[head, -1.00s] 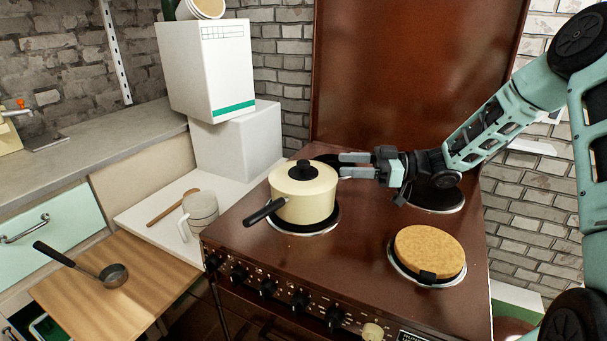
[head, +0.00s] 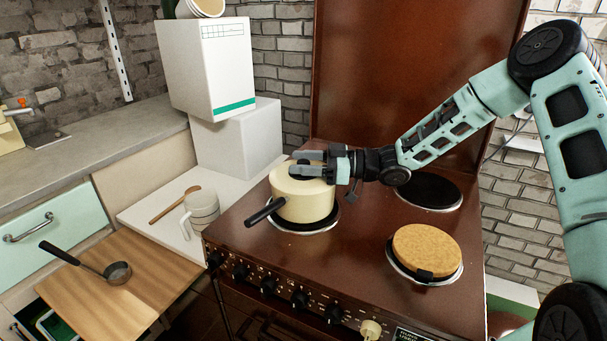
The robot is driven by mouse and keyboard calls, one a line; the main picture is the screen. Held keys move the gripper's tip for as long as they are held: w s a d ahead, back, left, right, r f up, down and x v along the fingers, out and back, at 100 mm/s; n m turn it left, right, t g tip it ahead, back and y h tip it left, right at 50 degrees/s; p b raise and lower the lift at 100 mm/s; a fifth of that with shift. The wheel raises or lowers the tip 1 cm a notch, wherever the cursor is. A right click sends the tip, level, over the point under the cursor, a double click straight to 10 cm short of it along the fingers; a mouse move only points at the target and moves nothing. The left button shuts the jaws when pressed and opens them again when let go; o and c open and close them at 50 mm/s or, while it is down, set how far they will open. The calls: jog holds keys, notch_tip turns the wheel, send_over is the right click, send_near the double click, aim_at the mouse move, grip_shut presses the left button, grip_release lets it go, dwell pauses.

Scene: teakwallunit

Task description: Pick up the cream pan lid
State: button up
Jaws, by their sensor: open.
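The cream pan lid (head: 287,184) sits on the cream pan (head: 305,208), which stands on the front left burner with its black handle pointing toward the front left. The lid's black knob (head: 303,169) is partly hidden by my gripper. My gripper (head: 299,163) reaches in from the right over the lid, with its two fingers apart, one on the far side and one on the near side of the knob. It is open. I cannot tell whether a finger touches the knob.
A mug (head: 201,211), wooden spoon (head: 174,205) and stacked white boxes (head: 237,139) stand left of the stove. A ladle (head: 115,272) lies on the wooden board (head: 130,300).

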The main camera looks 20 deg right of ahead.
jog(key=c, duration=1.1)
jog(key=shift+r, duration=0.1)
